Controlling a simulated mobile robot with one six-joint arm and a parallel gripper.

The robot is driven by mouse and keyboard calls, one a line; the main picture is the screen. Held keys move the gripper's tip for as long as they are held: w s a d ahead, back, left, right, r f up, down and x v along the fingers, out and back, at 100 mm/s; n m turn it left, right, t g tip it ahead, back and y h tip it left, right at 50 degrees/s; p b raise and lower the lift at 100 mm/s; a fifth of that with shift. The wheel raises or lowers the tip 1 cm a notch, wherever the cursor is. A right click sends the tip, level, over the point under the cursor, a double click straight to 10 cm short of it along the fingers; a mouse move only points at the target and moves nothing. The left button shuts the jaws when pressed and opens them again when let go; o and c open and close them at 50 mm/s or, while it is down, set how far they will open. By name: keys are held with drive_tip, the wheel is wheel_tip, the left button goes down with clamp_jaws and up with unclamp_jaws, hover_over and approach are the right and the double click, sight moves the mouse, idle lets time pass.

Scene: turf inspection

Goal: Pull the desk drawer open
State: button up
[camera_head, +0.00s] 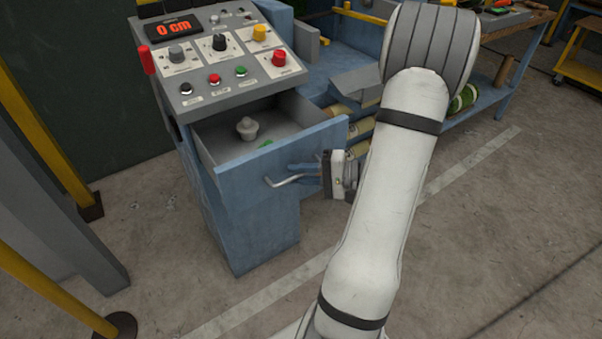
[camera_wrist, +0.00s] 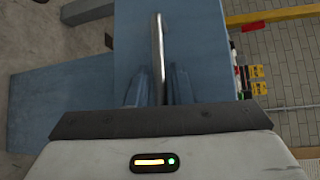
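The desk drawer (camera_head: 318,142) of the blue control desk (camera_head: 242,225) stands pulled out, and its grey inside shows in the head view. A bent metal handle (camera_head: 284,181) is on its blue front. The handle (camera_wrist: 158,50) also shows in the wrist view as a bar running between my two blue fingers. My gripper (camera_head: 303,174) is at the handle with one finger on each side. In the wrist view, my gripper (camera_wrist: 159,88) looks open, with a narrow gap between each finger and the bar.
A grey knob-like piece (camera_head: 247,128) and a small green item (camera_head: 265,144) lie in the drawer. The sloped control panel (camera_head: 215,60) with knobs and buttons is above it. A blue workbench (camera_head: 488,103) stands behind. Yellow posts (camera_head: 45,140) are at the left. The floor at right is clear.

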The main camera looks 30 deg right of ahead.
drive_tip(key=v, duration=0.7)
drive_tip(key=shift+s+d, duration=0.3)
drive_tip(key=shift+r, duration=0.1)
